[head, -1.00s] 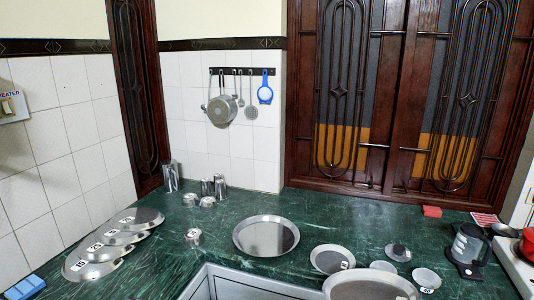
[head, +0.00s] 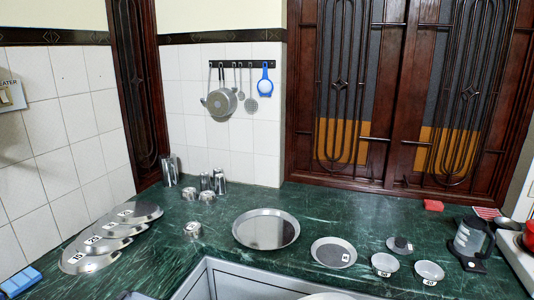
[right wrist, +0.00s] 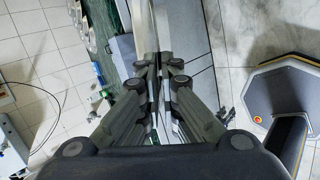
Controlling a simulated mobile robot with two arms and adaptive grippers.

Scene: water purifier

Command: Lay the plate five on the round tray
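The round tray (head: 280,240) is a wide silver dish lying empty on the green counter, left of a smaller dark plate. A pale round plate rim (head: 325,297) shows at the bottom edge of the head view, above the sink front; most of it is cut off and no number on it can be read. In the right wrist view my right gripper (right wrist: 157,62) has its fingers close together on a thin edge-on strip, which looks like this plate. A dark tip at the bottom left of the head view looks like my left gripper (head: 131,296); its fingers cannot be made out.
Several numbered silver plates (head: 90,262) overlap at left. A small dark plate (head: 333,252), two labelled bowls (head: 384,264) and a glass jug (head: 468,243) stand right of the tray. Steel cups (head: 170,171) stand behind. The sink edge (head: 270,284) lies in front.

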